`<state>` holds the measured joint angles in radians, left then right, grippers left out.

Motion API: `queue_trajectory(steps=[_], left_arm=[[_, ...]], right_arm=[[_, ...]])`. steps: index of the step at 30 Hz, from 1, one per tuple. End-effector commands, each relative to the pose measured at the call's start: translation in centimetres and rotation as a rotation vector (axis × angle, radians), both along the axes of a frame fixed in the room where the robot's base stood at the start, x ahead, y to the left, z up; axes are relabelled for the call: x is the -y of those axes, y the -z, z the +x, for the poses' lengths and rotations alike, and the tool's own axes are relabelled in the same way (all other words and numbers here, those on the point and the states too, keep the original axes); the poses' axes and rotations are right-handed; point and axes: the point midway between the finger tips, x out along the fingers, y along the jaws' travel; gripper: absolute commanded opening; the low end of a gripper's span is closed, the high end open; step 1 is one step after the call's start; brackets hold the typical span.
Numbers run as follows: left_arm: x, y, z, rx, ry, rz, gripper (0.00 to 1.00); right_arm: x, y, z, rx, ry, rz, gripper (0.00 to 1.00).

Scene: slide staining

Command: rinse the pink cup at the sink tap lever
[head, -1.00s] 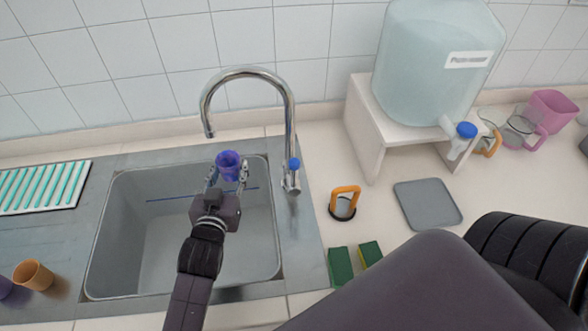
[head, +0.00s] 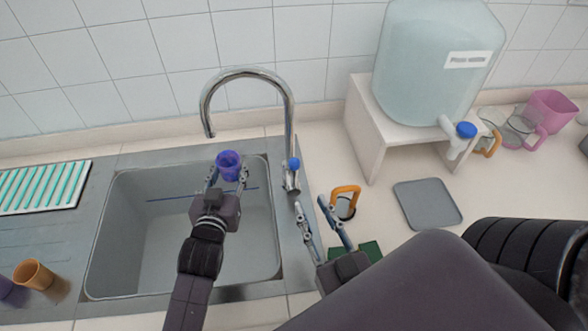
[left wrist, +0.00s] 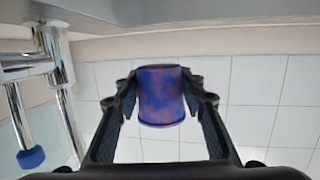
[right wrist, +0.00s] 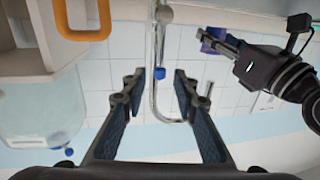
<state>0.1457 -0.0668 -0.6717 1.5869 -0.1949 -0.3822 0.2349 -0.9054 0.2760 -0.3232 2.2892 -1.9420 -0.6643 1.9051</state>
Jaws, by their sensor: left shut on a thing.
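My left gripper (head: 228,177) is shut on a purple cup (head: 228,161), held over the sink (head: 130,230) just below the tap spout. In the left wrist view this cup (left wrist: 160,95) is blue-purple with pinkish blotches. A pink mug (head: 552,108) stands far right on the counter, away from both grippers. The tap (head: 290,110) has a blue-tipped lever (head: 294,163) at its lower right; the blue tip also shows in the right wrist view (right wrist: 159,73). My right gripper (head: 310,203) is open and empty, below and right of the lever. No water is visible.
A water container (head: 440,60) sits on a white stand (head: 367,120). A grey mat (head: 428,204) lies right. An orange cup (head: 33,275) and a ribbed tray (head: 45,186) are left.

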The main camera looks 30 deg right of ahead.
Motion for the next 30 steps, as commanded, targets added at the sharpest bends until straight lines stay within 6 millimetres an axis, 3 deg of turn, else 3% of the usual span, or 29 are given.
queue_trajectory(steps=[15,22,30], left_arm=[[0.0,0.0,0.0,0.000,0.000,0.000,0.13],[0.0,0.0,0.0,0.000,0.000,0.000,0.13],[0.0,0.0,0.0,0.000,0.000,0.000,0.13]], right_arm=[[1.8,-0.2,9.0,0.006,-0.001,0.003,0.27],[2.2,-0.1,10.9,0.002,-0.001,0.000,0.27],[2.3,0.0,11.4,0.000,-0.002,-0.001,0.27]])
